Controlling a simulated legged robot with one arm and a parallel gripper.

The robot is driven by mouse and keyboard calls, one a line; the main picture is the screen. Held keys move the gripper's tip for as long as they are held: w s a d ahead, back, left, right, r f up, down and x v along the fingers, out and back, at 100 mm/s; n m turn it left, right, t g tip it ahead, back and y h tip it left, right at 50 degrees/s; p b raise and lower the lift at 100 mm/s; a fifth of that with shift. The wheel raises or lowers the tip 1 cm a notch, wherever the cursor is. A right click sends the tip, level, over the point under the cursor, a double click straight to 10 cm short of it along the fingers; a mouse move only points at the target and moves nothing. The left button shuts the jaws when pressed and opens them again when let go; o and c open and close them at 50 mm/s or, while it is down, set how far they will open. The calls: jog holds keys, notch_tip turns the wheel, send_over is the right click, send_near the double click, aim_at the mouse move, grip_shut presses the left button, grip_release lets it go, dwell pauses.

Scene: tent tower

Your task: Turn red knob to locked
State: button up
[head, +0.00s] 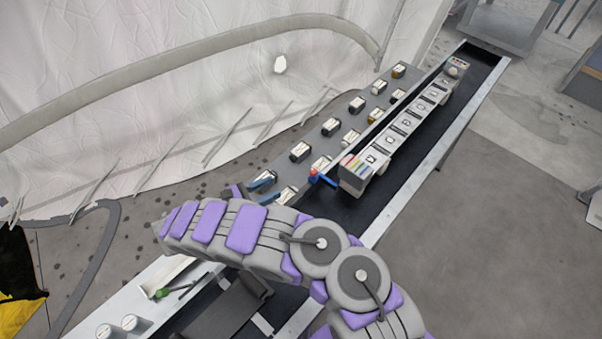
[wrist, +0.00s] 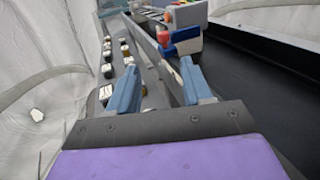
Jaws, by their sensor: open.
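The red knob (head: 314,173) is a small red piece on the side rail of a dark trough, with a blue part beside it. In the wrist view the red knob (wrist: 163,38) shows ahead of the fingers, left of the blue part (wrist: 187,34). Its exact setting cannot be read. My gripper (head: 267,189) is to the left of the knob in the head view, apart from it. In the wrist view my gripper (wrist: 158,66) has its two blue fingers spread, with nothing between them.
A grey panel with several small labelled blocks (head: 301,151) lies beside the trough. A long white unit with coloured stripes (head: 357,170) sits in the trough (head: 425,145). A white tent wall (head: 150,100) stands behind. Grey floor (head: 500,210) is open at right.

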aim_at(311, 173)
jog(key=shift+s+d+r+b+x, duration=0.15)
jog(key=shift+b+x, duration=0.1)
jog(key=shift+x, duration=2)
jog(key=shift+s+b+x, duration=0.1)
jog(key=shift+b+x, duration=0.15)
jog(key=shift+x, duration=2)
jog(key=shift+s+d+r+b+x, duration=0.15)
jog(key=shift+b+x, duration=0.1)
jog(key=shift+x, duration=2)
jog(key=shift+a+f, duration=0.15)
jog(key=shift+a, duration=0.5)
jog(key=c, duration=0.4)
jog(key=shift+d, duration=0.2)
grip_shut()
